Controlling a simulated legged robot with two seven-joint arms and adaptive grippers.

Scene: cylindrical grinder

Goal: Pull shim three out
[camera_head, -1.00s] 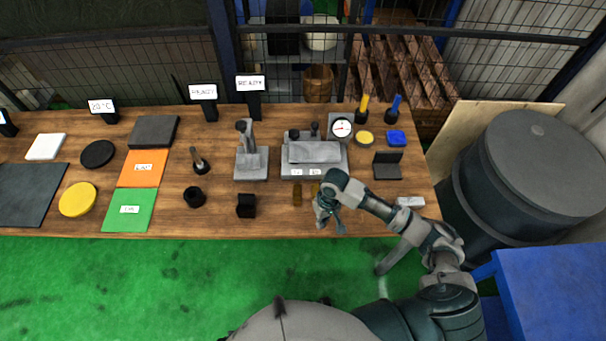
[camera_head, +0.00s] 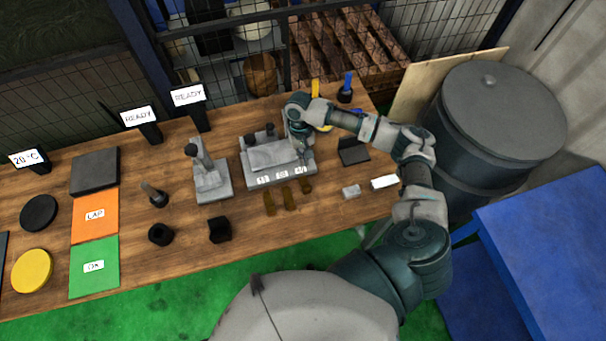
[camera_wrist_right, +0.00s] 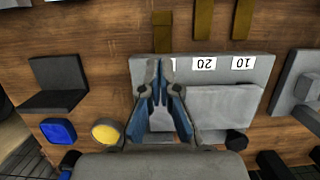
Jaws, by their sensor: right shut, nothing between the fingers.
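Three brass-brown shim strips lie in front of a grey fixture block (camera_head: 250,178). In the head view they are the left strip (camera_head: 269,203), the middle strip (camera_head: 289,198) and the right strip (camera_head: 306,186). In the right wrist view, the right strip (camera_wrist_right: 162,32) shows just beyond the fingertips, nearer the block edge than the other two. The label plates read 10 (camera_wrist_right: 242,63) and 20 (camera_wrist_right: 203,63); a third is largely covered by my fingers. My right gripper (camera_head: 303,152), also in the wrist view (camera_wrist_right: 160,78), is shut and empty over the block's labelled end.
A grey stand (camera_head: 211,185) is left of the block and a dark open case (camera_head: 353,151) is right. Yellow (camera_wrist_right: 106,131) and blue (camera_wrist_right: 58,131) containers sit behind. Bare wood lies in front of the strips.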

